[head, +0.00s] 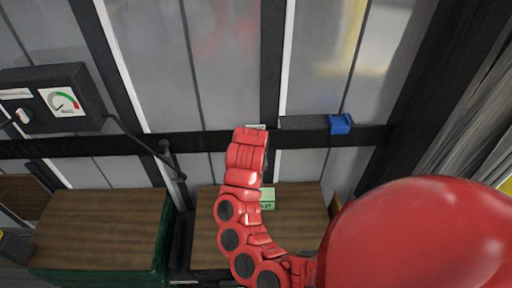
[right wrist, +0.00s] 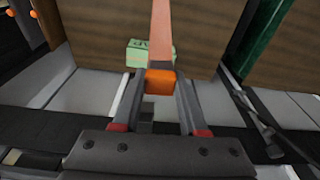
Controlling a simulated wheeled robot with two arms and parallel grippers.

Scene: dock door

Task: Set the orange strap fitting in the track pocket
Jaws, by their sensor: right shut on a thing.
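The orange strap fitting (right wrist: 160,80) is a small block on the end of a pale orange strap (right wrist: 161,28). My right gripper (right wrist: 162,84) is shut on it, with a finger at each side. In the head view my red right arm reaches up to the dark horizontal track (head: 205,141) on the door and hides its own gripper and the fitting. The track also crosses the right wrist view (right wrist: 35,133), behind the gripper. I cannot make out the pocket clearly, nor whether the fitting touches the track. My left gripper is not in view.
A blue clip (head: 340,124) sits on the track to the right. A black gauge box (head: 85,97) with a lever is at the left. Another wooden-topped crate (head: 95,225) stands left.

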